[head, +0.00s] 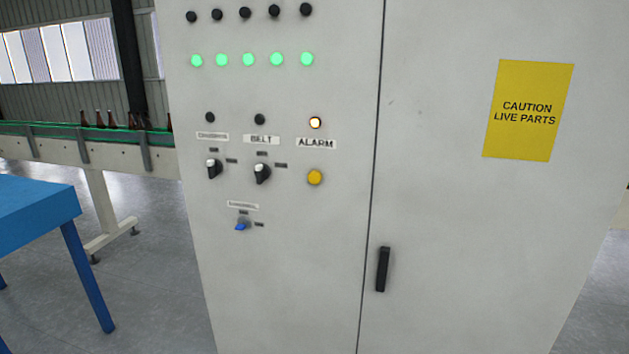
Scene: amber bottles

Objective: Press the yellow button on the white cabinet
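The white cabinet (450,200) fills the middle and right of the head view. The yellow button (315,177) is round and sits on its left panel, below the ALARM label (316,143). Above that label an orange-rimmed lamp (315,122) glows. Nothing covers the button. Neither of my grippers shows in the head view.
Left of the button are two black-and-white selector switches (262,173) and, lower, a blue switch (241,226). A black handle (383,269) juts from the right door. A blue table (38,212) and a conveyor with bottles (90,150) stand at left.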

